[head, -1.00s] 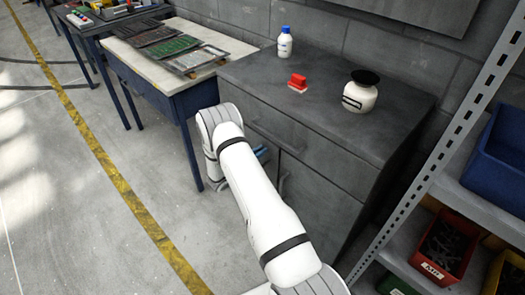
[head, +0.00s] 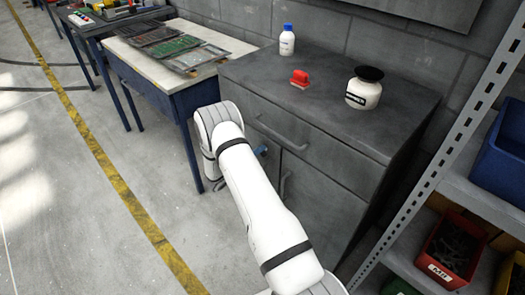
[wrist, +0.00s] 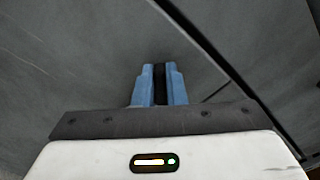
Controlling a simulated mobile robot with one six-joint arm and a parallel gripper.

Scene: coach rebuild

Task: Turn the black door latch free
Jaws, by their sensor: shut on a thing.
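My gripper (wrist: 159,88) is shut on the black door latch (wrist: 160,76), which shows as a dark upright strip between the two blue fingers in the wrist view. The rest of the latch is hidden by the fingers and the gripper body. In the head view a bit of blue of my gripper (head: 261,151) shows at the front of the grey cabinet (head: 330,192), partly behind my white arm. The latch cannot be made out there. How far it is turned cannot be told.
A white bottle (head: 287,42), a red block-like thing (head: 299,78) and a black-topped jar (head: 363,90) stand on the cabinet. A shelf rack with bins (head: 450,247) is at right. A workbench (head: 128,48) is at left; the floor in front is clear.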

